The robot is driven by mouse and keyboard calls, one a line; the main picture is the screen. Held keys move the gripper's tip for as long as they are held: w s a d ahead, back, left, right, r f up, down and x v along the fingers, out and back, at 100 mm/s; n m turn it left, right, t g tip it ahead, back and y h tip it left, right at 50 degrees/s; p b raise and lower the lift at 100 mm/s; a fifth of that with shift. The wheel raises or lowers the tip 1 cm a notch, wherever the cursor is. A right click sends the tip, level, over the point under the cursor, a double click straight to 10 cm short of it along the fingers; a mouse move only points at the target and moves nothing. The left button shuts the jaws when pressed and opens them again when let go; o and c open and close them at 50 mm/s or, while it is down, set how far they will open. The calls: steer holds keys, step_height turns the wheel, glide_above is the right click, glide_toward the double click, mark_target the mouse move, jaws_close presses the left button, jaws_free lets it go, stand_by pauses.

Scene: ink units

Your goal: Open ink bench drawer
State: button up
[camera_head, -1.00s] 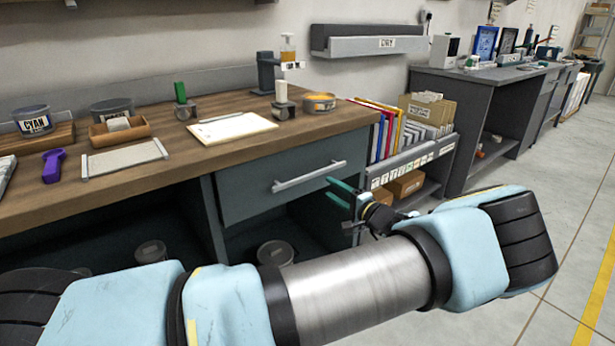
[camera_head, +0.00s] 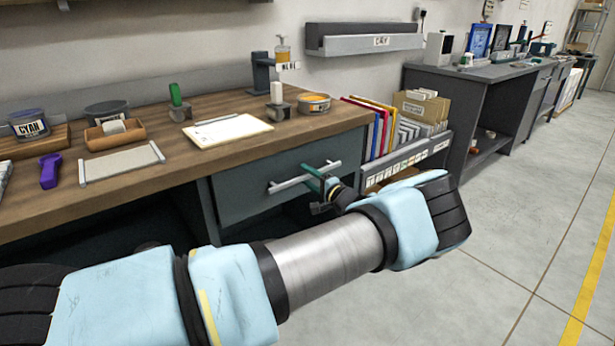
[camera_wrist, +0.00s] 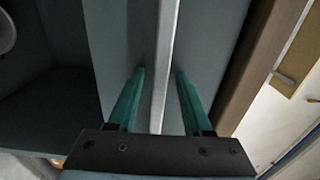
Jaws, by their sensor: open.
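The ink bench drawer (camera_head: 262,192) is a dark grey-blue front under the wooden worktop, and it looks shut. Its pale bar handle (camera_head: 288,182) runs across the front. My gripper (camera_head: 316,170) is at the right part of the handle, with its green fingers pointing at the drawer. In the wrist view the handle (camera_wrist: 165,70) runs between the two open fingers of my gripper (camera_wrist: 160,75), with a gap on each side. The drawer front (camera_wrist: 118,50) shows behind it. My arm does not hide the handle in the head view.
A file rack (camera_head: 405,160) stands right of the drawer, close to my wrist. Open floor (camera_head: 510,235) lies to the right.

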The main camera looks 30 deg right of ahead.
jaws_close()
stand_by(1.4)
